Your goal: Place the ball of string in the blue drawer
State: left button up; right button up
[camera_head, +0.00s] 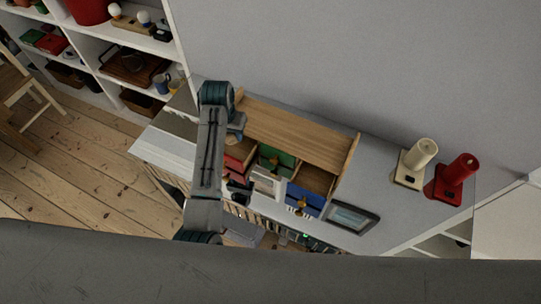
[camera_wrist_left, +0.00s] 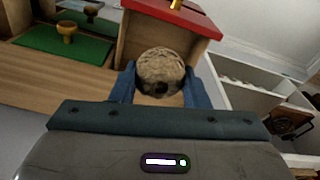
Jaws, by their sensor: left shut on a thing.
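A tan ball of string (camera_wrist_left: 160,68) sits between the two blue fingers of my left gripper (camera_wrist_left: 160,88), which is shut on it. In the head view my left gripper (camera_head: 236,132) is at the left end of the small wooden cabinet, and the ball (camera_head: 233,140) shows only partly there. The blue drawer (camera_head: 305,199) is at the cabinet's lower right, to the right of my gripper. Its wooden inside shows behind the blue front, so it looks pulled out. My right gripper is not in view.
The wooden cabinet (camera_head: 295,133) also has a red drawer (camera_head: 237,161), a green drawer (camera_head: 279,156) and a white drawer (camera_head: 265,182). A framed picture (camera_head: 352,217) lies right of the blue drawer. Cream (camera_head: 416,163) and red (camera_head: 452,180) objects stand farther right.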

aim_at(309, 189)
jog(key=k+l, duration=0.1)
jog(key=l, duration=0.35)
jog(key=k+l, duration=0.15)
jog(key=l, duration=0.25)
jog(key=k+l, duration=0.1)
jog(key=l, duration=0.35)
